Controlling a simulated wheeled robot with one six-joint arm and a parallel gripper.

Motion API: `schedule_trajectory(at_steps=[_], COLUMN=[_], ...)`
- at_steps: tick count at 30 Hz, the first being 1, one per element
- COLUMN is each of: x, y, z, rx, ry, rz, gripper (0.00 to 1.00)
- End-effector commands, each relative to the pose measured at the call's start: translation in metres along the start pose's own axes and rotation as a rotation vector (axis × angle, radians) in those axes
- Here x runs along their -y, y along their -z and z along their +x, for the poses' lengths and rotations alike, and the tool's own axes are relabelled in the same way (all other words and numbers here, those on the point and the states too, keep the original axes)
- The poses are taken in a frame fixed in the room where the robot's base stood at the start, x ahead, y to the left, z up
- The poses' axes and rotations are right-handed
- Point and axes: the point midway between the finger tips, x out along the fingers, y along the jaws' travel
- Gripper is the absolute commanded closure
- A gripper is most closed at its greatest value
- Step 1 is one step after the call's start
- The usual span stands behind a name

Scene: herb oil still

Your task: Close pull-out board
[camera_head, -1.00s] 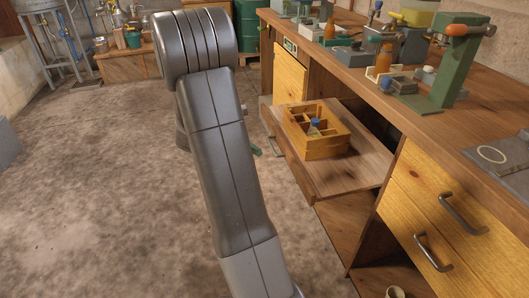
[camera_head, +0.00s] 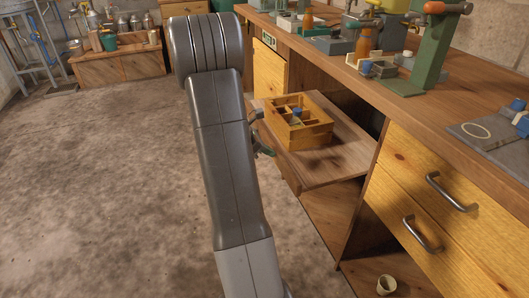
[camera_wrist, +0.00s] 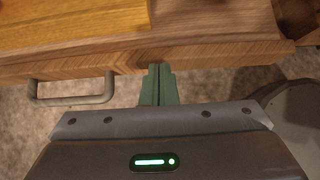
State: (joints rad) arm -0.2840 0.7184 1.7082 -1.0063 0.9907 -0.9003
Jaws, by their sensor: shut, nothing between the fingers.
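The pull-out board (camera_head: 335,165) sticks out from the workbench, with a wooden compartment box (camera_head: 310,134) standing on it. In the wrist view the board's front edge (camera_wrist: 220,52) runs across the upper part, with part of the box (camera_wrist: 70,22) above it. My gripper (camera_wrist: 157,68) is shut and empty, its green fingertips at the board's front edge; I cannot tell whether they touch it. In the head view my gripper (camera_head: 265,147) is mostly hidden behind my arm, just left of the board.
A metal handle (camera_wrist: 70,92) sits below the board's edge, left of my fingers. The workbench (camera_head: 450,95) carries a green stand (camera_head: 430,55) and several tools. Drawers (camera_head: 440,195) are at the right. A small cup (camera_head: 386,285) stands on the lower shelf. The floor at left is clear.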

Motion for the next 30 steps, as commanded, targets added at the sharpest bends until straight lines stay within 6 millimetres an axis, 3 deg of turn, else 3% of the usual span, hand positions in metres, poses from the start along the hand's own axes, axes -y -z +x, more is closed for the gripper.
schedule_trajectory(at_steps=[14, 30], x=[0.001, 0.001], y=[-0.013, -0.082], z=[0.013, 0.081], rx=[-0.001, 0.000], ry=[0.002, 0.004], rz=[0.002, 0.002], gripper=[1.00, 1.00])
